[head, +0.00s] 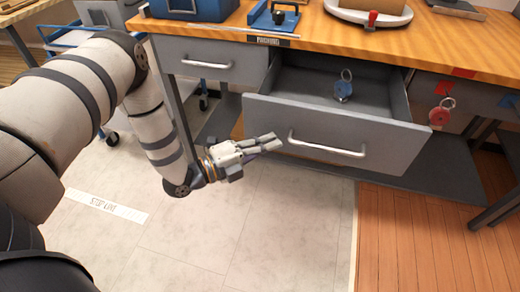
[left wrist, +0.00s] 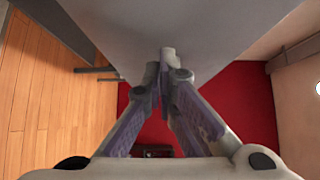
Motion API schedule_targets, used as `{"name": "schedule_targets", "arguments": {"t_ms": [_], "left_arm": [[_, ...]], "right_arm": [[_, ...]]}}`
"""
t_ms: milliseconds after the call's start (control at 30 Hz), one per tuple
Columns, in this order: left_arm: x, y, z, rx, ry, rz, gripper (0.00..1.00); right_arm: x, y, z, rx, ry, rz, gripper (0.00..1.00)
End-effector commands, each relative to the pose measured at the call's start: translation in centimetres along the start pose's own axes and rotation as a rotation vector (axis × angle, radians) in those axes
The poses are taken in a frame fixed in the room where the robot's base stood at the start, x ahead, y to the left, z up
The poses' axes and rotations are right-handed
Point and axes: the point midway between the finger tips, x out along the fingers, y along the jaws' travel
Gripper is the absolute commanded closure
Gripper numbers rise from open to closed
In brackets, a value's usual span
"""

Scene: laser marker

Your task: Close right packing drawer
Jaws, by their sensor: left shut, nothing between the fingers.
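The right packing drawer (head: 335,137) is a grey drawer pulled well out from under the wooden bench. Its front has a silver bar handle (head: 327,146), and a blue padlock-like item (head: 343,87) lies inside. My left gripper (head: 275,142) is shut and empty in front of the drawer's left part, its fingertips a little left of the handle. In the left wrist view the shut fingertips (left wrist: 167,55) point at a grey surface (left wrist: 215,30), seemingly the drawer front; I cannot tell whether they touch it. My right gripper is not in view.
The closed left drawer (head: 208,62) has its own silver handle. The bench top (head: 330,40) holds a blue box (head: 196,8), a blue fixture (head: 274,16) and a white round stand (head: 368,14). A red padlock (head: 441,112) hangs at the right. Floor in front is clear.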

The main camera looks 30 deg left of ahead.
Motion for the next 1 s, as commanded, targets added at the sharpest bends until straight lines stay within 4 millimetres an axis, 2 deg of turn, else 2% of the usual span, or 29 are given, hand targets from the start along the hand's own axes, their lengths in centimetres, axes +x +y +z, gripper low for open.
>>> {"name": "schedule_targets", "arguments": {"t_ms": [567, 767, 1000], "left_arm": [[0.8, 0.1, 0.8, 0.0, 0.0, 0.0, 1.0], [3.0, 0.3, 3.0, 0.003, 0.001, 0.001, 1.0], [7.3, 0.7, 7.3, 0.002, 0.002, 0.004, 1.0]], "right_arm": [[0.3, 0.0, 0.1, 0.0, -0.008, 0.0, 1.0], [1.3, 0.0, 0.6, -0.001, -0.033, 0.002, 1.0], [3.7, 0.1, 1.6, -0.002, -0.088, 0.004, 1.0]]}}
